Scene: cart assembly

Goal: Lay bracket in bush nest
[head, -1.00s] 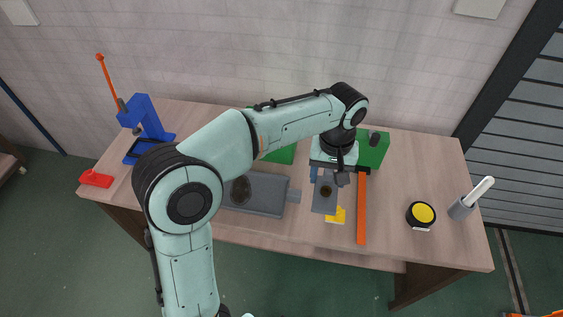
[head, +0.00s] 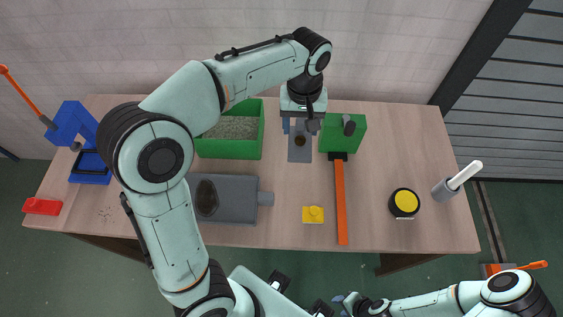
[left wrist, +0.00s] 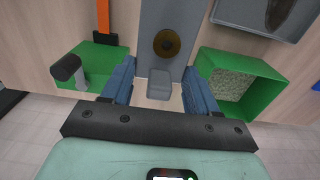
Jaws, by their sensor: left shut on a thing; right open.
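The bracket (head: 300,153) is a flat grey plate with a round brown spot. My left gripper (head: 301,124) is shut on its end tab, between a green tray and a green block. In the left wrist view the bracket (left wrist: 165,18) extends away from the blue fingers (left wrist: 160,88). Its height above the table is unclear. I cannot tell for sure which thing is the bush nest; a yellow block (head: 313,215) with a round stud and a grey fixture (head: 235,203) with a dark oval stand nearer the front. My right gripper (head: 341,299) is open below the table's front edge, partly unclear.
The green tray (head: 228,150) holds grey grains. The green block (head: 343,145) has a dark peg; an orange bar (head: 341,205) extends forward from it. A blue press (head: 72,130) and red piece (head: 42,207) are left.

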